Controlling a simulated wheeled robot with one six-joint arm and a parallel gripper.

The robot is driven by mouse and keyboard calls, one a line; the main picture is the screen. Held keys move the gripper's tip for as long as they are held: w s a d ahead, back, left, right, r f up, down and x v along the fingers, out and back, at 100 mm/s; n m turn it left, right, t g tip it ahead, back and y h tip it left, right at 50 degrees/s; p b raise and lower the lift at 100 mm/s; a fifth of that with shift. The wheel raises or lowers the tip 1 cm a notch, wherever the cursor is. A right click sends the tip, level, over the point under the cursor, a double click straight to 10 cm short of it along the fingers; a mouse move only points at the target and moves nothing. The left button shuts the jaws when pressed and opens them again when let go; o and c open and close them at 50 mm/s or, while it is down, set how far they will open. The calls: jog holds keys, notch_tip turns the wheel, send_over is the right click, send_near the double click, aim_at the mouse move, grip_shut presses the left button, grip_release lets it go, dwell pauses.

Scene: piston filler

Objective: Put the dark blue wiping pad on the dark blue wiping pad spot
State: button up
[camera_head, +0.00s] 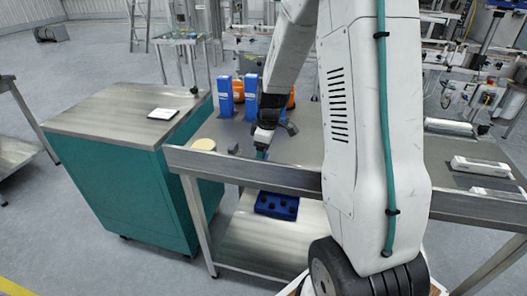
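My gripper (261,153) points down over the grey table (312,122), close to its front rail. A small dark bluish patch shows at its fingertips, but I cannot tell whether it is a held pad or part of the fingers. I cannot make out the dark blue wiping pad or its spot for certain. A small dark grey block (233,149) lies on the table just left of my gripper. A round cream disc (204,144) lies further left, near the table's corner.
Two blue boxes (225,98) (250,98) stand behind my gripper, with orange objects (238,90) beside them. A teal cabinet (135,185) bearing a dark-edged white tablet (163,114) adjoins at left. A blue tray (277,206) sits on the lower shelf. My arm hides the table's middle.

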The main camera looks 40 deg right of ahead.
aim_at(267, 158)
notch_tip(267, 158, up, 12)
jog(key=s, duration=0.1)
jog(key=s+a+r+m, duration=0.3)
jog(key=s+a+r, duration=0.5)
jog(key=s+a, duration=0.15)
jog(key=s+a+m, duration=0.2)
jog(key=s+a, duration=0.1)
jog(key=s, duration=0.5)
jog(key=s+a+m, duration=0.2)
jog(key=s+a, duration=0.2)
jog(key=s, duration=0.4)
jog(key=shift+s+r+m+h, duration=0.25)
jog(key=shift+r+m+h, duration=0.05)
jog(key=shift+r+h, duration=0.15)
